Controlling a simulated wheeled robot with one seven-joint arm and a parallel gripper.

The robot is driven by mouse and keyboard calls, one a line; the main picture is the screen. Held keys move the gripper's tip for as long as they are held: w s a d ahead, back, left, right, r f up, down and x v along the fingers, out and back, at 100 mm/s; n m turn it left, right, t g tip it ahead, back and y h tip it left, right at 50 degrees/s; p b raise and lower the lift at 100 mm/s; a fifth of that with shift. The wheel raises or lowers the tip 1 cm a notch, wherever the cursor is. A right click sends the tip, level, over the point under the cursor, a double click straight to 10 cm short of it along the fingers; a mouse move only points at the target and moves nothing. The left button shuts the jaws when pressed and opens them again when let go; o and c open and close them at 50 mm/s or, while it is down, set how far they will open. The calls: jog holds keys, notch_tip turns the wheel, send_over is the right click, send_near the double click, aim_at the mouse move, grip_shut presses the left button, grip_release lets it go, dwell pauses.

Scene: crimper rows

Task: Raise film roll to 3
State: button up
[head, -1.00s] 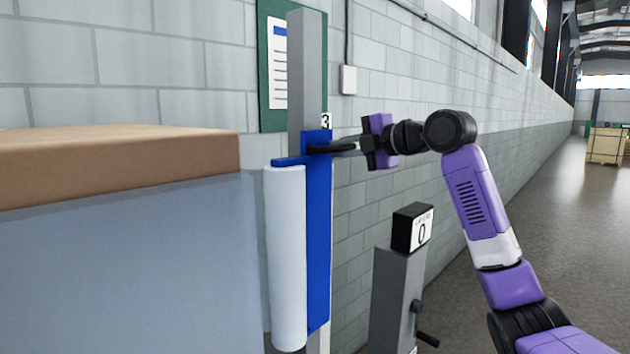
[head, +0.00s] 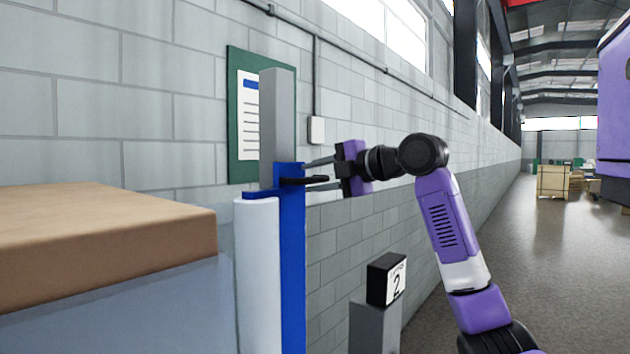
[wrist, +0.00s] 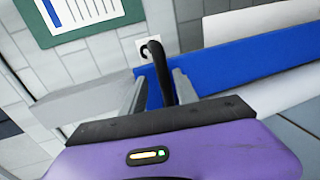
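The white film roll (head: 258,275) hangs upright beside the blue carriage (head: 292,245) on a grey mast (head: 277,115). A black handle (head: 300,181) sticks out from the carriage; it also shows in the wrist view (wrist: 160,75). My gripper (head: 312,174) is at the handle, its fingers spread on either side. In the wrist view the handle stands between the fingers with gaps, so my gripper (wrist: 160,92) looks open around it.
A black counter box (head: 386,280) reading 2 stands on a grey post (head: 375,328). A brown-topped box (head: 110,240) is at the left. A green notice board (head: 236,145) hangs on the wall. The aisle floor at the right is open.

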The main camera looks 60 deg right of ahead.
jog(key=shift+f, duration=0.1)
jog(key=shift+s, duration=0.3)
jog(key=d+b+v, duration=0.1)
jog(key=b+v, duration=0.2)
jog(key=v, duration=0.4)
jog(key=shift+a, duration=0.45)
jog(key=shift+s, duration=0.1)
